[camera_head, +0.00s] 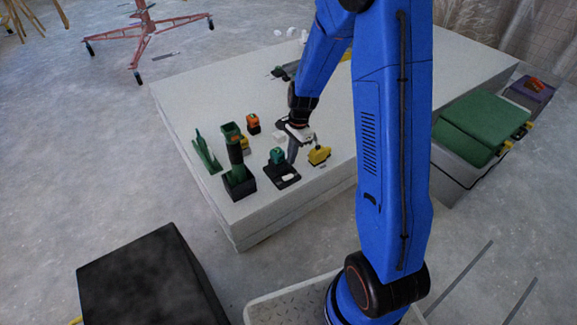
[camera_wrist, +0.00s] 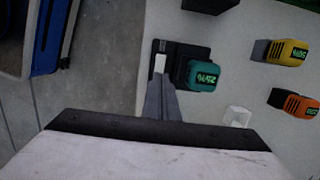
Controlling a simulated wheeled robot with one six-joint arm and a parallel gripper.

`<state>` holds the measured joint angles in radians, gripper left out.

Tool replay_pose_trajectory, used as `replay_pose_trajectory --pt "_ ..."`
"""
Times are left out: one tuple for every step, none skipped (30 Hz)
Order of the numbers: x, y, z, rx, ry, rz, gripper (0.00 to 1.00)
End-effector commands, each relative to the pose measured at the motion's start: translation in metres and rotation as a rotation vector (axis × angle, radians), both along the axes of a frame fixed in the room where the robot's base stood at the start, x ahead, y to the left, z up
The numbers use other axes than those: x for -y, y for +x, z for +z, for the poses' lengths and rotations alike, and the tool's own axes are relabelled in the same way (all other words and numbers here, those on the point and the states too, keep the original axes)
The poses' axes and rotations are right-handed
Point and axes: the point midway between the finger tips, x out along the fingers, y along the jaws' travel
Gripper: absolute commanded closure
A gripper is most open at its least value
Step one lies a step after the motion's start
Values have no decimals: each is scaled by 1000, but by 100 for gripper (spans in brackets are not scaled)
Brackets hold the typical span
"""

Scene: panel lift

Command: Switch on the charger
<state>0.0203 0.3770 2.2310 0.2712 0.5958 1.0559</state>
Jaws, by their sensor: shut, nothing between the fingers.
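The charger (camera_head: 283,179) is a black block on the pale panel stack, with a teal battery (camera_head: 277,156) seated on it. In the wrist view the charger (camera_wrist: 196,51) carries the teal battery (camera_wrist: 203,76) and a white switch (camera_wrist: 160,62) on its left part. My gripper (camera_head: 292,160) is shut and empty, pointing down beside the teal battery. In the wrist view my gripper's grey fingertips (camera_wrist: 159,80) reach the near end of the white switch. I cannot tell whether they touch it. The switch's setting is not clear.
A yellow battery (camera_head: 319,155), an orange battery (camera_head: 253,124) and a drill (camera_head: 238,177) stand close by on the panel stack (camera_head: 207,96). A green case (camera_head: 485,120) stands at right, a black box (camera_head: 150,278) at front left. The stack's far left part is clear.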

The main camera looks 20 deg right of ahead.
Motion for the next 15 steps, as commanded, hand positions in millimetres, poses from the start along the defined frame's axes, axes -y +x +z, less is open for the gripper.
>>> replay_pose_trajectory --pt "1 1 11 3 0 0 100" --pt "3 1 17 4 0 -1 100" --pt "4 1 24 2 0 0 100" --pt "5 2 29 3 0 0 100" --pt "5 2 34 3 0 0 100" --pt "6 2 40 3 0 -1 100" --pt "7 2 44 3 0 -1 100" --pt "8 3 48 2 0 -1 100" --pt "8 2 52 2 0 -1 100" --pt "9 2 55 2 1 0 100" --pt "9 3 58 1 0 0 100" --pt "9 2 61 1 0 0 100" --pt "10 2 62 0 0 0 100" --pt "10 2 63 -1 0 0 100" --pt "10 2 65 -1 0 0 100"
